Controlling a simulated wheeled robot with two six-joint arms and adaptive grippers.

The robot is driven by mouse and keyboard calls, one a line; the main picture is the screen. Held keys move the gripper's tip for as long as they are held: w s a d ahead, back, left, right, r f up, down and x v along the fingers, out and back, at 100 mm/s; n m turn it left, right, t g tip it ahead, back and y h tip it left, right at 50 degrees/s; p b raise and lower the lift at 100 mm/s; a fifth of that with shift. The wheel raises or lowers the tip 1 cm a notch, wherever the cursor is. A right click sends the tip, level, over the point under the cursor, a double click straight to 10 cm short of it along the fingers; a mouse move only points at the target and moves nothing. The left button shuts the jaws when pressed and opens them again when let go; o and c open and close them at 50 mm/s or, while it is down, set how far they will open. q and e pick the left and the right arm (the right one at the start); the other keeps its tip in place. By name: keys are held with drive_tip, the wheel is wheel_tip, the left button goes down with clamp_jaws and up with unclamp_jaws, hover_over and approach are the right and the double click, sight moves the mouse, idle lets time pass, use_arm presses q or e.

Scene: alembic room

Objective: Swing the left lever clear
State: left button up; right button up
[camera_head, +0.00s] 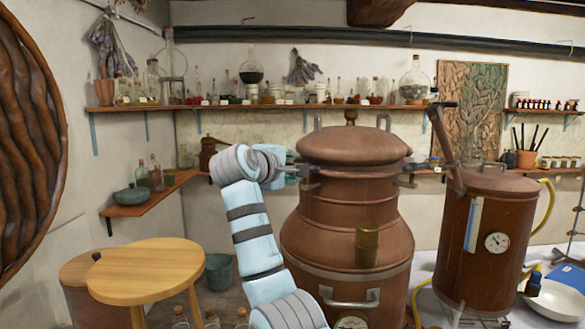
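A large copper still (345,220) with a domed lid (350,145) stands in the middle. A small grey metal lever or clamp, the left lever (312,172), sits at the seam below the lid on the still's left side. A similar right clamp (406,172) shows at the right side of the seam. My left gripper (297,171) is at the left lever, with its tips close to or touching it. The fingers are small and partly hidden by the wrist, so I cannot tell whether they are open or shut on it. My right gripper is not in view.
A copper vessel (487,240) with a dial and a raised pipe stands to the right. A round wooden table (145,270) is at the lower left. A white bowl (552,300) lies at the right. Shelves of bottles (300,105) line the back wall.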

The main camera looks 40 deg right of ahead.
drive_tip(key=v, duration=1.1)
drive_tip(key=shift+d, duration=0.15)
